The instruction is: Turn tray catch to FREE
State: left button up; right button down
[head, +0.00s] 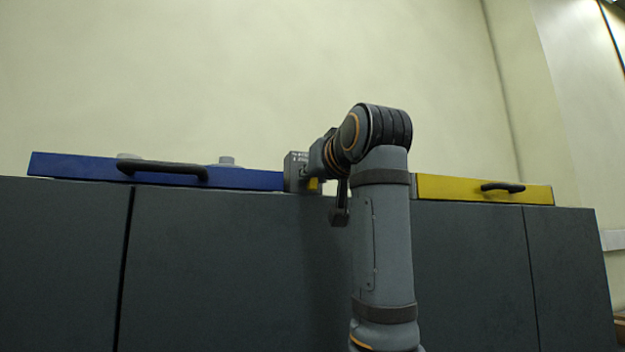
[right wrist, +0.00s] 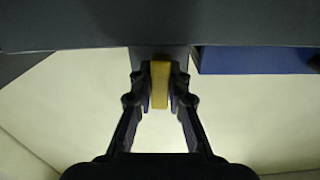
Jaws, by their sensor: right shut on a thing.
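The tray catch is a small grey block (head: 296,170) at the right end of the blue tray (head: 245,180), on top of the dark cabinets. It has a yellow lever (head: 313,184), mostly hidden in the head view by my right arm. In the right wrist view the yellow lever (right wrist: 160,84) stands straight up and down in the picture between the fingertips. My right gripper (right wrist: 160,88) is shut on it. The lettering on the block is too small to read, so the setting cannot be told. My left gripper is in neither view.
The dark grey cabinet (head: 220,260) fills the lower head view. The blue tray has a black handle (head: 162,169). A yellow tray (head: 450,189) with a black handle (head: 502,187) lies right of my arm. A plain wall stands behind.

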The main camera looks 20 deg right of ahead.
jog(key=shift+n, duration=0.4)
jog(key=c, duration=1.6)
grip_release()
jog(key=shift+o, duration=0.2)
jog(key=s, duration=1.2)
jog(key=shift+d, duration=0.2)
